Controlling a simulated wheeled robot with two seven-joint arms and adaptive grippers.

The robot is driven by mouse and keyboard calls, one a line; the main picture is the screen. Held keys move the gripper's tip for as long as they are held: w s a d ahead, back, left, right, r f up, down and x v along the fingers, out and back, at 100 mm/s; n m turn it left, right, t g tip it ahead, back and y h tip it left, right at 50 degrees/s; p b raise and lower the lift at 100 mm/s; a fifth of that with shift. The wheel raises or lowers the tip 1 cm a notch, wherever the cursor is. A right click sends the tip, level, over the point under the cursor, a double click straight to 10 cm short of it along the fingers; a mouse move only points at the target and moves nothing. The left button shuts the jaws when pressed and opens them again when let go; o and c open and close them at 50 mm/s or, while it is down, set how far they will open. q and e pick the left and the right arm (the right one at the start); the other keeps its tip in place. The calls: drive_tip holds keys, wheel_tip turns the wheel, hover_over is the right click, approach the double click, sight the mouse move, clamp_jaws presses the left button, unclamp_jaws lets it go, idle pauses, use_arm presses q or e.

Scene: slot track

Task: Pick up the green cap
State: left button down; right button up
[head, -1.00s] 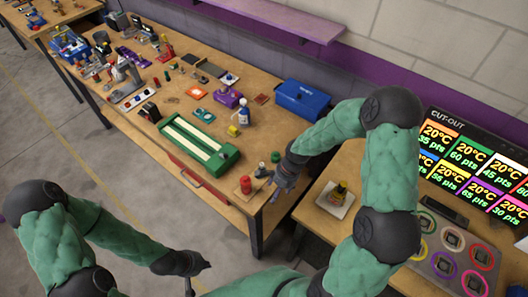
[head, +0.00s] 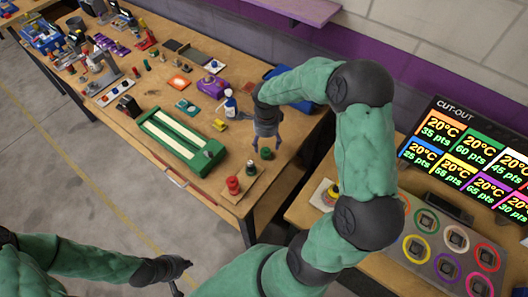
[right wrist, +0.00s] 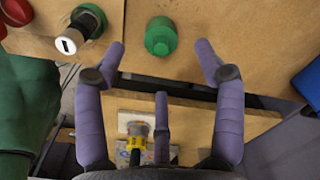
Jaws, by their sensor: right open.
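The green cap (head: 266,154) stands on the wooden workbench near its right end. In the right wrist view the green cap (right wrist: 160,36) is round and sits beyond the fingertips, roughly between them, not touched. My right gripper (head: 264,138) is just above and behind the cap in the head view. Its purple fingers (right wrist: 161,62) are spread and empty. My left gripper (head: 181,276) is low at the bottom of the head view, away from the bench; its jaws are too small to read.
A black and green piece (head: 250,167) and red pieces (head: 233,184) stand close left of the cap. A green slotted track (head: 172,143) lies further left. A blue box (head: 290,82) is partly behind my right arm. A side table (head: 305,208) lies right across a gap.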

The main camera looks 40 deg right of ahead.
sight(266, 148)
wheel_tip(266, 148, down, 7)
drive_tip(key=shift+w+r+b, duration=0.1)
drive_tip(key=shift+w+b, duration=0.05)
drive_tip(key=shift+b, duration=0.5)
drive_tip(key=c, duration=0.9)
